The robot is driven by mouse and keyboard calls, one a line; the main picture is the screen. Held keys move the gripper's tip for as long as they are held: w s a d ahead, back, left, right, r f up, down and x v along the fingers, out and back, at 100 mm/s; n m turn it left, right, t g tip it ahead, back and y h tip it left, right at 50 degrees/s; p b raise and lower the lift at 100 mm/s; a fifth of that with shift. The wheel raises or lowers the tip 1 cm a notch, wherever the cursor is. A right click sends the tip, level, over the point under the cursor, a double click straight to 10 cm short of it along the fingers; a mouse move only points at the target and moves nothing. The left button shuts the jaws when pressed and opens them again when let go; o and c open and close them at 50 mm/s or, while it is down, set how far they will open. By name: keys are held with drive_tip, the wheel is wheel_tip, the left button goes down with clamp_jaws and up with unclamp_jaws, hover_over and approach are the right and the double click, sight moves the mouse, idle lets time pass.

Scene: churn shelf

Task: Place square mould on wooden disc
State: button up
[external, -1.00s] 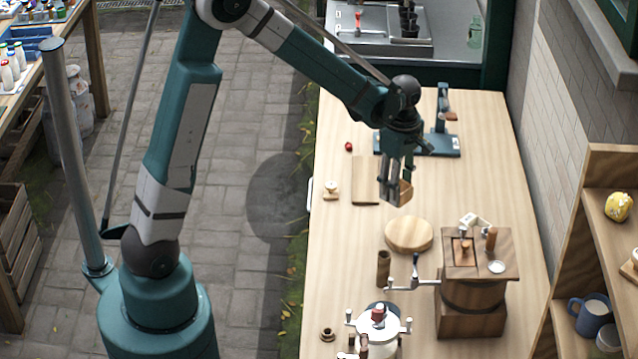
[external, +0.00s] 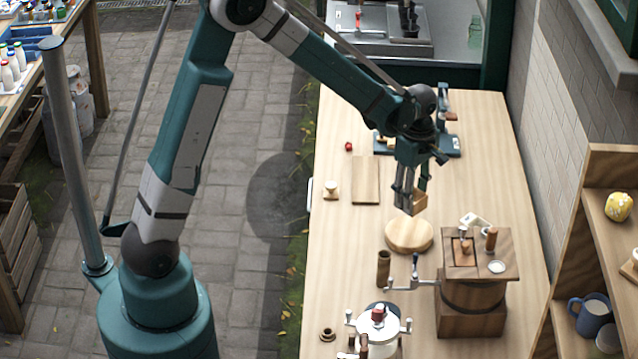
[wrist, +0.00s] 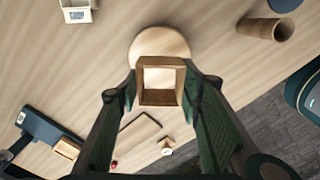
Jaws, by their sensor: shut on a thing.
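The square mould (wrist: 160,98) is a hollow wooden frame held between the fingers of my gripper (wrist: 160,90). In the external view the mould (external: 419,202) shows at the fingertips of my gripper (external: 411,200). The wooden disc (external: 408,236) is round and pale and lies on the table. The mould is above the disc's far part, and the external view does not clearly show a gap. In the wrist view the disc (wrist: 160,42) shows behind the mould and through its opening, reaching further toward the top of the picture.
A wooden churn box (external: 472,300) stands right of the disc. A flat board (external: 366,180), a small stamp (external: 331,190) and a blue scale (external: 440,146) lie farther back.

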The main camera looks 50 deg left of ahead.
sight(409, 231)
drive_tip(key=shift+f, duration=2)
drive_tip(key=shift+f, duration=2.05)
drive_tip(key=shift+f, duration=0.2)
drive_tip(key=o, duration=0.9)
drive_tip(key=shift+c, duration=0.2)
drive_tip(key=shift+r, duration=0.2)
wheel_tip(409, 231, up, 12)
drive_tip(key=shift+r, duration=0.1)
